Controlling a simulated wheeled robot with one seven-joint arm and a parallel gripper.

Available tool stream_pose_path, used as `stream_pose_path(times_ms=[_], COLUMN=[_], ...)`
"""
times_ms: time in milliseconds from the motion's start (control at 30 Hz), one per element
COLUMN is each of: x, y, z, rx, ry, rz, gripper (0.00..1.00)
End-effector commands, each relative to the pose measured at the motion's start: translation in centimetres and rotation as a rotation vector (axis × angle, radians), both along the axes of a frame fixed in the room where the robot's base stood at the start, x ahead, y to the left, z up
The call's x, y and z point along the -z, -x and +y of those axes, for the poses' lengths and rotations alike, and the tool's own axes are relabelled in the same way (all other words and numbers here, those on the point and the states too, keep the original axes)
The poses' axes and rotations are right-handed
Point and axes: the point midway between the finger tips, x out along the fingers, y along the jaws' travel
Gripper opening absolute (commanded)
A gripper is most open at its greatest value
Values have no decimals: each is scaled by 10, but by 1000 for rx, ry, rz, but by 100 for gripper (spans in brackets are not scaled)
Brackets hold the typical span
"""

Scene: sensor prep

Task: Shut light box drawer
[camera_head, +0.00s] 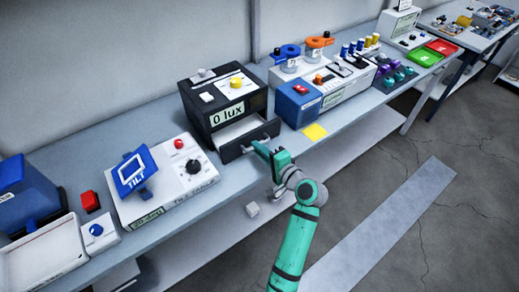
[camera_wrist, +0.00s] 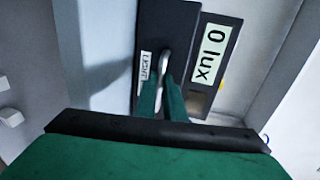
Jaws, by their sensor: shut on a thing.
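The black light box (camera_head: 222,92) stands on the bench with a "0 lux" display on its front. Its drawer (camera_head: 238,131) is pulled out below the display, showing a pale inside. My gripper (camera_head: 259,146) is at the drawer's front, its fingers shut on the light-coloured drawer handle. In the wrist view my gripper (camera_wrist: 172,98) has both fingertips around the drawer handle (camera_wrist: 164,62), beside the "LIGHT" label (camera_wrist: 145,66) on the black drawer front. The fingers hide part of the handle.
The floor in front of the bench is mostly open.

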Motion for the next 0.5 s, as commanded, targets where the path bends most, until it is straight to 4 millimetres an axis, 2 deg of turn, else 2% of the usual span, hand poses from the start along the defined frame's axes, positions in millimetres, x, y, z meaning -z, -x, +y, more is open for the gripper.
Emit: stream_pose_path(times_ms=[300, 500], x=[0, 1], y=[-47, -61], z=[34, 43], rx=[-2, 2], ry=[-1, 1], rz=[2, 2], gripper=[0, 0])
